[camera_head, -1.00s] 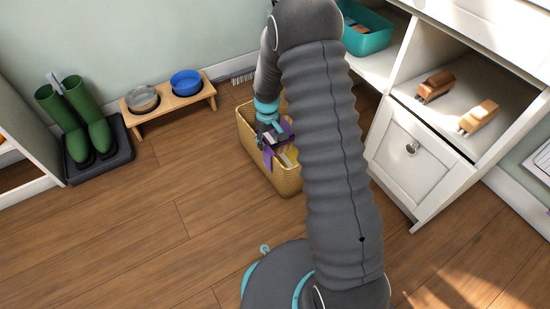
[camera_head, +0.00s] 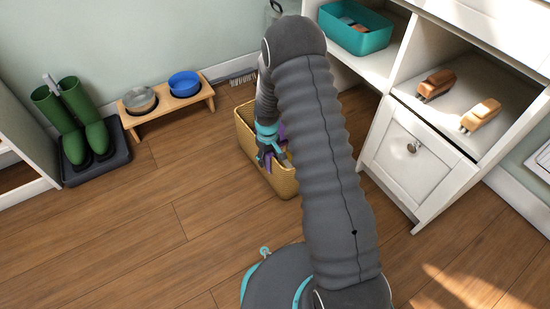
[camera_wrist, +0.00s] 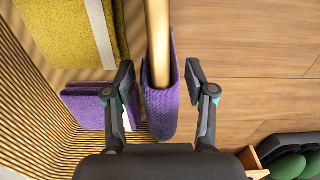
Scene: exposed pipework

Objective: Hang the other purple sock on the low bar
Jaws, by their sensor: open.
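A purple sock (camera_wrist: 160,112) lies draped over the rim of the woven basket (camera_head: 284,184), in the middle of the wrist view. My gripper (camera_wrist: 159,80) is open, with one finger on each side of the sock and rim. In the head view my gripper (camera_head: 270,158) is low at the basket, and my arm partly covers it. More purple fabric (camera_wrist: 88,108) lies inside the basket, left of the rim; I cannot tell whether it is a separate piece. I cannot make out the low bar in either view.
A yellow cloth with a white stripe (camera_wrist: 55,32) is in the basket. A white cabinet (camera_head: 408,165) stands close on the right, with a teal bin (camera_head: 357,38) on its shelf. A bowl stand (camera_head: 168,106) and green boots (camera_head: 85,120) are left. Floor at front left is clear.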

